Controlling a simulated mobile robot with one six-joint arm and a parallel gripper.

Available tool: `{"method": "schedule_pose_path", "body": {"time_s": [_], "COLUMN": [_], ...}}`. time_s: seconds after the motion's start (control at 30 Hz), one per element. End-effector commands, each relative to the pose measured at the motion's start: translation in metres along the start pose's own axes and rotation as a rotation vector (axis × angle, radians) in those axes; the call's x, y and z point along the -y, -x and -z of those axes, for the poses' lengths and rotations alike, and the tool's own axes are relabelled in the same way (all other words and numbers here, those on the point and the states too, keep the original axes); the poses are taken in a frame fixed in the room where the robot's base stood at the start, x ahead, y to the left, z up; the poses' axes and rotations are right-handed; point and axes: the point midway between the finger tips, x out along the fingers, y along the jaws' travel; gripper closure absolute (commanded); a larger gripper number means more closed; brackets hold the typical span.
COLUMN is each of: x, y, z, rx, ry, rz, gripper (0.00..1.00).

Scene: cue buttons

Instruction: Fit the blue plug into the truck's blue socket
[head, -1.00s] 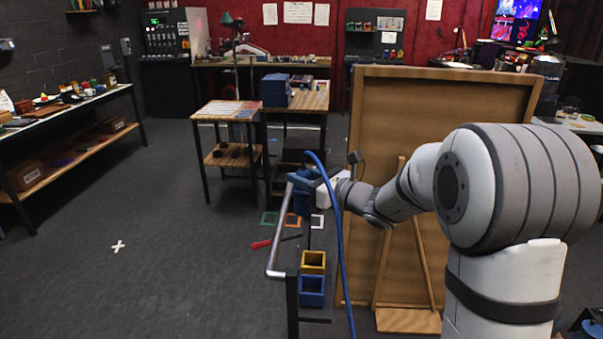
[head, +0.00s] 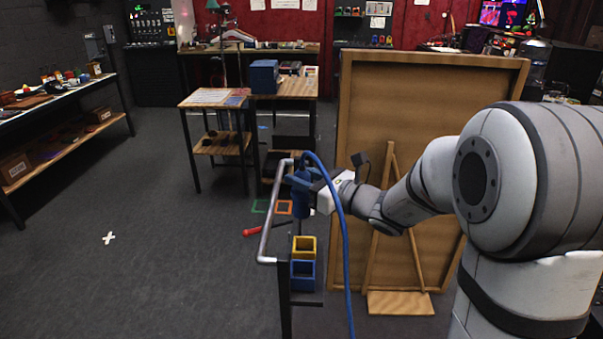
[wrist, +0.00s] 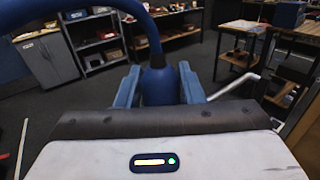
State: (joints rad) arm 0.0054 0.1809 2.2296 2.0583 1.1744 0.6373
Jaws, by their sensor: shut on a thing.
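The blue plug (head: 302,204) is upright between the fingers of my gripper (head: 303,182), and a blue cable (head: 345,250) loops from its top down to the floor side. In the wrist view the plug (wrist: 160,84) sits between both blue fingers (wrist: 159,88). The truck shows as a bent grey handle rail (head: 265,240) on a dark post (head: 285,300). Beside the post, a blue open-topped box (head: 303,276), seemingly the blue socket, sits in front of a yellow one (head: 303,247). The plug appears above and beyond both in the picture; exact depth is unclear.
A large wooden panel (head: 425,105) with a prop stands right behind my arm. A small wooden table (head: 213,98) and a bench stand behind the truck. Coloured floor outlines (head: 284,207) and a red-handled tool lie nearby. Open floor lies left.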

Motion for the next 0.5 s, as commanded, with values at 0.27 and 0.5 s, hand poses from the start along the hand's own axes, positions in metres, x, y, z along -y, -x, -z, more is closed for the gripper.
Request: {"method": "schedule_pose_path", "body": {"time_s": [0.27, 0.5], "x": [0.000, 0.000], "y": [-0.001, -0.001], "z": [0.024, 0.041], "rx": [-0.001, -0.001], "ry": [0.000, -0.001], "rz": [-0.001, -0.001], "gripper": [1.00, 1.00]}}
